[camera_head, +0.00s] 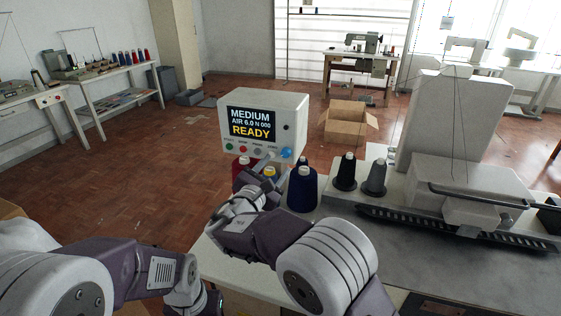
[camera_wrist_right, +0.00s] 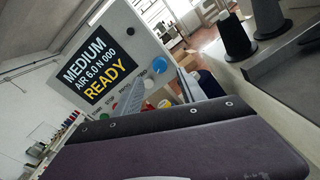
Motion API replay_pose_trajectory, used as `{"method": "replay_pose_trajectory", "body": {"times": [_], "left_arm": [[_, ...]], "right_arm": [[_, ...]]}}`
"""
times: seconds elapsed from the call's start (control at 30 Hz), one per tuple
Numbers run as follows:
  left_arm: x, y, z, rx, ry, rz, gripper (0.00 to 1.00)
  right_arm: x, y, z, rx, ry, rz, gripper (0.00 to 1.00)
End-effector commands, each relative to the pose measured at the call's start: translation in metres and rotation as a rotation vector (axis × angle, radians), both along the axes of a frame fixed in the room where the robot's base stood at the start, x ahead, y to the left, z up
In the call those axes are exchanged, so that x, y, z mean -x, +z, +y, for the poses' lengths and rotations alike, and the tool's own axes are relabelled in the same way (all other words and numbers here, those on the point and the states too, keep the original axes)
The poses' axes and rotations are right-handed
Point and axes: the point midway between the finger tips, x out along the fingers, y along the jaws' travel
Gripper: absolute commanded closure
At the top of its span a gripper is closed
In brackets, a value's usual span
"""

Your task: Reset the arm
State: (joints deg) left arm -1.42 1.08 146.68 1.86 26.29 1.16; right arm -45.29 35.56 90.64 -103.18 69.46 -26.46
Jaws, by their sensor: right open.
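The control box (camera_head: 263,118) stands behind the sewing table's left end; its screen reads MEDIUM, AIR 6.0 N 000, READY. Below the screen is a row of buttons: green, red, grey and a larger blue one (camera_head: 286,153). My right gripper (camera_head: 270,167) is raised just below and in front of this row, open with nothing seen between its fingers. In the right wrist view, its fingers (camera_wrist_right: 162,92) reach toward the panel, near the blue button (camera_wrist_right: 159,65); contact cannot be told.
Thread cones stand by my right gripper: red, yellow, dark blue (camera_head: 302,188), black (camera_head: 345,172) and grey (camera_head: 375,178). The white buttonhole machine (camera_head: 450,125) fills the right side. An open cardboard box (camera_head: 347,124) lies on the floor behind.

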Motion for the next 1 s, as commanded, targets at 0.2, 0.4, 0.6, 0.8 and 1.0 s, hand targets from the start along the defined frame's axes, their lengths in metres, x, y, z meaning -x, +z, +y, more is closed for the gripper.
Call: {"method": "replay_pose_trajectory", "body": {"times": [0.2,0.4,0.6,0.8,1.0], "left_arm": [[0.0,-0.001,0.0,0.0,0.0,0.0,0.64],[0.0,-0.001,0.0,0.0,0.0,0.0,0.64],[0.0,0.011,0.0,0.0,0.0,0.0,0.64],[0.0,0.059,0.0,0.0,0.0,0.0,0.64],[0.0,0.085,0.0,0.0,0.0,0.0,0.64]], "right_arm": [[0.029,0.001,0.011,0.001,0.002,0.0,0.52],[0.031,0.001,0.012,0.001,0.0,0.0,0.52],[0.031,0.014,0.012,0.0,0.0,0.0,0.52],[0.031,0.061,0.012,0.0,0.0,0.0,0.52],[0.031,0.087,0.012,0.001,0.0,0.0,0.52]]}}
